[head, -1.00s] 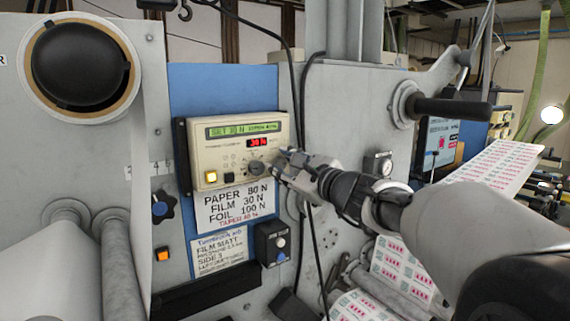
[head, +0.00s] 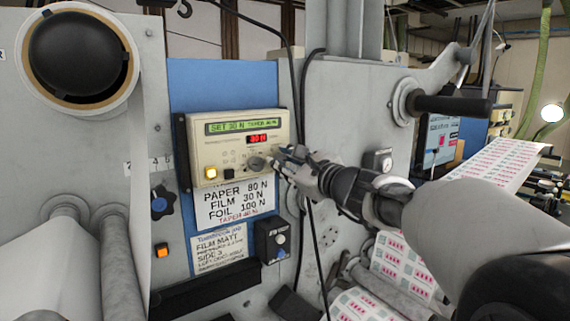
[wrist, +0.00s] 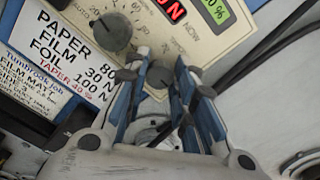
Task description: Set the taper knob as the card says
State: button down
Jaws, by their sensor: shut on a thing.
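The beige control panel (head: 219,148) is on the blue machine face. Its green display (head: 242,127) reads SET 30 N and a TAPER figure that looks like 40 %, too small to be sure. The red display (head: 257,138) shows 30 N. In the wrist view a small dark knob (wrist: 159,76) sits between the fingertips of my gripper (wrist: 161,70), which is shut on it. A larger dark knob (wrist: 111,32) is beside it, also seen in the head view (head: 256,163). The white card (head: 235,200) lists PAPER 80 N, FILM 30 N, FOIL 100 N, TAPER 40 %.
A lit yellow button (head: 211,172) is on the panel. Black cables (head: 301,80) hang close beside my gripper. A lower job card (head: 222,248) reads FILM MATT, and a small black box with a knob (head: 271,240) is next to it.

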jog(key=c, duration=1.6)
grip_release()
jog(key=v, duration=1.2)
